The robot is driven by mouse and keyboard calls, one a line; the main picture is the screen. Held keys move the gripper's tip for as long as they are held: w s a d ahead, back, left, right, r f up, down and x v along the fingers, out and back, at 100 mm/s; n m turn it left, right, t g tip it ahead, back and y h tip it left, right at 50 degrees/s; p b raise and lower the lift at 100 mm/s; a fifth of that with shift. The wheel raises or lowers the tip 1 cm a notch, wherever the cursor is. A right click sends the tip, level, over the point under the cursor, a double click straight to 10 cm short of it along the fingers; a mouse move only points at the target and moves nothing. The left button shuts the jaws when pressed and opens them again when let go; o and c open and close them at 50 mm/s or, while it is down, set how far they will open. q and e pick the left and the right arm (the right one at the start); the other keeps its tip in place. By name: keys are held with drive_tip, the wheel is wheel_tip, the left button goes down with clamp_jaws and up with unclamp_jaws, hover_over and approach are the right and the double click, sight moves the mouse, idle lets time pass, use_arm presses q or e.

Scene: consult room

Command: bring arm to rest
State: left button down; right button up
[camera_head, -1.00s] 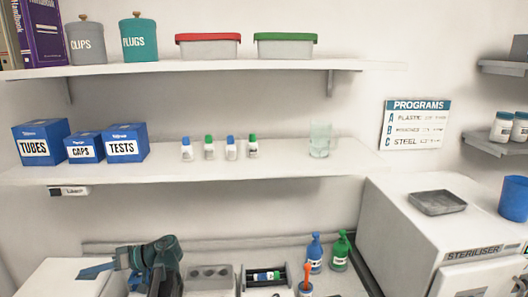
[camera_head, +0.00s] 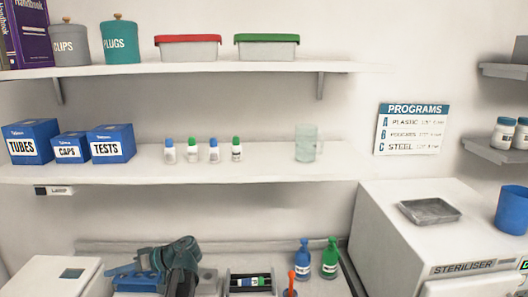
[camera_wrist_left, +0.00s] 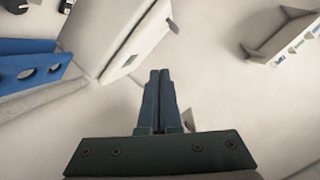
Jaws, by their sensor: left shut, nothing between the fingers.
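My right gripper is in neither view.
A white box (camera_head: 40,280) and a blue rack (camera_wrist_left: 30,72) are close to the left gripper. A dark tray with vials (camera_head: 250,269), a blue bottle (camera_head: 304,262) and a green bottle (camera_head: 330,262) stand on the counter. The steriliser (camera_head: 400,250) is at right.

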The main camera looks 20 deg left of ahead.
use_arm(q)
drive_tip(key=w+d+f+m+t+h, duration=0.2)
drive_tip(key=d+f+m+t+h, duration=0.3)
drive_tip(key=d, duration=0.7)
drive_tip(key=w+d+f+m+h, duration=0.1)
drive_tip(key=w+d+f+m, duration=0.25)
drive_tip(key=d+f, duration=0.6)
drive_tip(key=s+d+f+m+h, duration=0.1)
drive_tip(key=s+d+m+h, duration=0.1)
drive_tip(key=d, duration=0.7)
drive_tip(key=s+d+f+m+h+b, duration=0.1)
drive_tip(key=s+d+m+h, duration=0.1)
drive_tip(key=d, duration=0.8)
drive_tip(key=s+d+f+m+h, duration=0.1)
drive_tip(key=s+d+m+h, duration=0.1)
drive_tip(key=d+m, duration=0.3)
drive_tip(key=shift+s+d+t+h, duration=0.1)
drive_tip(key=shift+s+d, duration=0.2)
drive_tip(key=shift+d, duration=0.5)
drive_tip(key=shift+s+d+t+h, duration=0.1)
drive_tip(key=shift+s+d, duration=0.15)
drive_tip(key=shift+d, duration=0.55)
drive_tip(key=shift+s+d+t+h, duration=0.1)
drive_tip(key=shift+s+d, duration=0.2)
drive_tip(key=shift+d, duration=0.5)
drive_tip(key=shift+a, duration=0.1)
